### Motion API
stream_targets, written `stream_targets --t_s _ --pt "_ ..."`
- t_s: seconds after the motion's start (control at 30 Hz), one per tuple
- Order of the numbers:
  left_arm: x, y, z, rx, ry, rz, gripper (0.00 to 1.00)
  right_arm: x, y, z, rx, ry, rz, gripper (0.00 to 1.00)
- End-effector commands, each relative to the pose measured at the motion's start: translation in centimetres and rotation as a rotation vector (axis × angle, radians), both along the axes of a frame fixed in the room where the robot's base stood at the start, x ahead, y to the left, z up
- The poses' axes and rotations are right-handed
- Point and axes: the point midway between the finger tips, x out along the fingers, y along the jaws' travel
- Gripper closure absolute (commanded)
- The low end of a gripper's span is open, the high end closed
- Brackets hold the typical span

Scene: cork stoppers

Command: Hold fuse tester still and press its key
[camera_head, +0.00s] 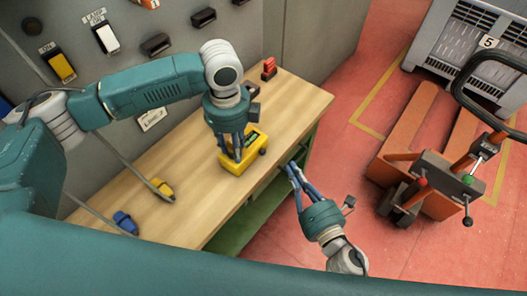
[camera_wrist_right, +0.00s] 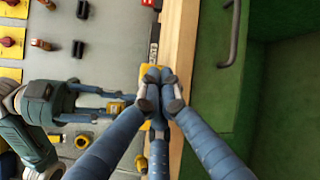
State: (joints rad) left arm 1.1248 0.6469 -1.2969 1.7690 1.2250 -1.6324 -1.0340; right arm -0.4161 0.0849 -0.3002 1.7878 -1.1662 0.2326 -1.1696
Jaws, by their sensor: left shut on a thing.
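The yellow fuse tester (camera_head: 236,168) sits on the wooden bench, with a green panel on its top and a dark round part at its right end. My left gripper (camera_head: 235,156) is above it, pointing down, and shut on it. My right gripper (camera_head: 293,168) is off the bench's front edge, right of the tester and apart from it in the head view. In the right wrist view its fingers (camera_wrist_right: 160,78) are drawn together and empty. They cover much of a yellow body behind them, and I cannot make out the key.
The bench (camera_head: 300,100) also bears a red item (camera_head: 269,68), a yellow plug (camera_head: 162,188) and a blue plug (camera_head: 125,222) on cables. A grey panel with switches (camera_head: 105,37) stands behind. An orange pallet truck (camera_head: 410,120) is on the red floor at the right.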

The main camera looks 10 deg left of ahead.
Motion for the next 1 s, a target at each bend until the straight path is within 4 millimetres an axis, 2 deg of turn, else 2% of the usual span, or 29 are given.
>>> stream_targets --t_s 0.1,0.3,0.77,1.0 --pt "0.0 0.0 0.0 0.001 0.001 0.0 1.0 -0.8 -0.6 0.2 0.035 0.073 -0.124 1.0" --pt "0.0 0.0 0.0 0.001 0.001 0.0 1.0 -1.8 -1.8 0.0 0.063 0.152 -0.252 1.0" --pt "0.0 0.0 0.0 0.001 0.001 0.0 1.0 -1.9 -2.0 -0.1 0.068 0.169 -0.279 1.0" --pt "0.0 0.0 0.0 0.001 0.001 0.0 1.0 -1.0 -0.5 0.0 0.072 0.169 -0.279 1.0"
